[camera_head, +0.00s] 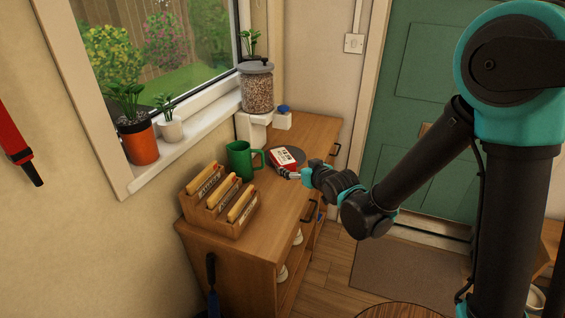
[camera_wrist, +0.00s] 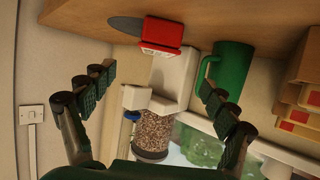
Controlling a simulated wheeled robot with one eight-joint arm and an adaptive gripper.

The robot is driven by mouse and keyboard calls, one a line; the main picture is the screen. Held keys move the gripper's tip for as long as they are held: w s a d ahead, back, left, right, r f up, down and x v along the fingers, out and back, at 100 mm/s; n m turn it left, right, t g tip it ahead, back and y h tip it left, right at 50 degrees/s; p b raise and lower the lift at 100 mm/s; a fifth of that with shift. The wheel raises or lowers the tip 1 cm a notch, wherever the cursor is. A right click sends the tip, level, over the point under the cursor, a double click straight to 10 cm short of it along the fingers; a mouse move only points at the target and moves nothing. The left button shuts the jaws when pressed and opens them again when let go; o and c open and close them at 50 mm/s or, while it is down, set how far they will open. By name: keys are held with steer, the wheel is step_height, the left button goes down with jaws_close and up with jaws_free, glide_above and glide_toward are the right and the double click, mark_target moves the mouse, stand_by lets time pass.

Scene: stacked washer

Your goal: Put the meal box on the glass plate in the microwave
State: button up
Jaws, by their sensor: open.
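A red box with a white printed label (camera_head: 286,156), which looks like the meal box, sits on a dark round disc (camera_head: 272,160) on the wooden cabinet top. In the wrist view, which looks upside down, the red box (camera_wrist: 160,35) is beyond my fingertips, with the dark disc (camera_wrist: 125,25) beside it. My gripper (camera_head: 291,174) is at the near right side of the box, low over the cabinet. Its fingers (camera_wrist: 155,80) are spread wide with nothing between them. No microwave or glass plate can be made out in either view.
A green jug (camera_head: 239,160) stands just left of the box. Behind are a white dispenser with a grain-filled jar (camera_head: 257,90) and a blue-lidded pot (camera_head: 283,118). A wooden file rack (camera_head: 222,207) stands at the near left. The cabinet top's far right is clear.

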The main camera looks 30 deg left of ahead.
mark_target(285, 159)
steer(key=x, duration=1.5)
steer(key=shift+w+f, duration=0.1)
steer(key=shift+w, duration=0.05)
steer(key=c, duration=1.6)
